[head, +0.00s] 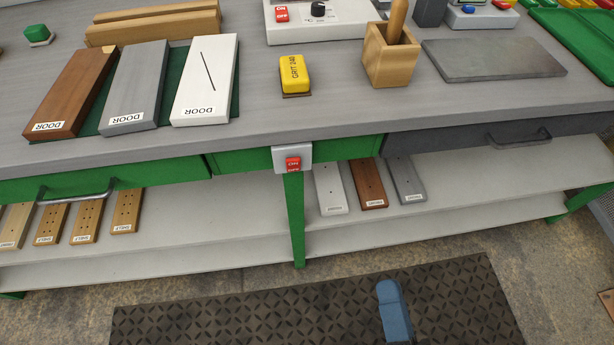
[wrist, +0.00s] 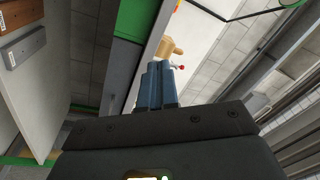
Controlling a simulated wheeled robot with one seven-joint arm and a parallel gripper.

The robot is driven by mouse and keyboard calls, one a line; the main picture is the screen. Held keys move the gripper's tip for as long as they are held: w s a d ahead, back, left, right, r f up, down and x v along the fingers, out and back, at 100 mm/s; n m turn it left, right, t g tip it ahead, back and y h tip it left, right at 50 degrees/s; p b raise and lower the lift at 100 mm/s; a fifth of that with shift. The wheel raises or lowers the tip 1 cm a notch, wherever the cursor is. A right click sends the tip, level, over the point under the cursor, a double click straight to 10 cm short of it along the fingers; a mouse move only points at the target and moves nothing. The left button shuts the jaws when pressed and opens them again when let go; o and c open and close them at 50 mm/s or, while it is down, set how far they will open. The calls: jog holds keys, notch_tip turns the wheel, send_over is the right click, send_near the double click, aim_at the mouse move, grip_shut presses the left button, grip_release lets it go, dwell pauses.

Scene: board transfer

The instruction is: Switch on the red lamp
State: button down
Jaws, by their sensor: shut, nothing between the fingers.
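I cannot make out a red lamp in either view. A red rocker switch (head: 293,164) marked ON sits on a small white box (head: 279,157) on the bench's front edge, above a green leg. Another red ON/OFF switch (head: 281,14) is on a white device (head: 340,27) with a black knob at the back of the bench. My gripper (head: 388,290) shows blue fingers low in the head view, over the dark mat, apart from the bench and lower right of the front switch. In the wrist view my gripper (wrist: 158,70) is shut and empty.
On the grey bench top (head: 340,115) lie three DOOR boards (head: 135,90), a yellow grit block (head: 293,75), a wooden holder (head: 391,57) and a grey slab (head: 491,60). The lower shelf (head: 220,220) holds several small boards. A drawer handle (head: 75,195) sticks out at left.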

aim_at(292, 165)
jog(key=w+a+f+m, duration=0.3)
jog(key=w+a+m, duration=0.3)
jog(key=a, duration=0.5)
jog(key=shift+w+f+m, duration=0.15)
jog(key=shift+f+m, duration=0.25)
jog(key=shift+m, duration=0.1)
jog(key=w, duration=0.4)
jog(key=w+a+r+p, duration=0.1)
jog(key=w, duration=0.4)
jog(key=w+r+p, duration=0.1)
jog(key=w, duration=0.3)
jog(key=shift+w+a+r, duration=0.1)
jog(key=shift+w+a, duration=0.15)
jog(key=shift+w, duration=0.15)
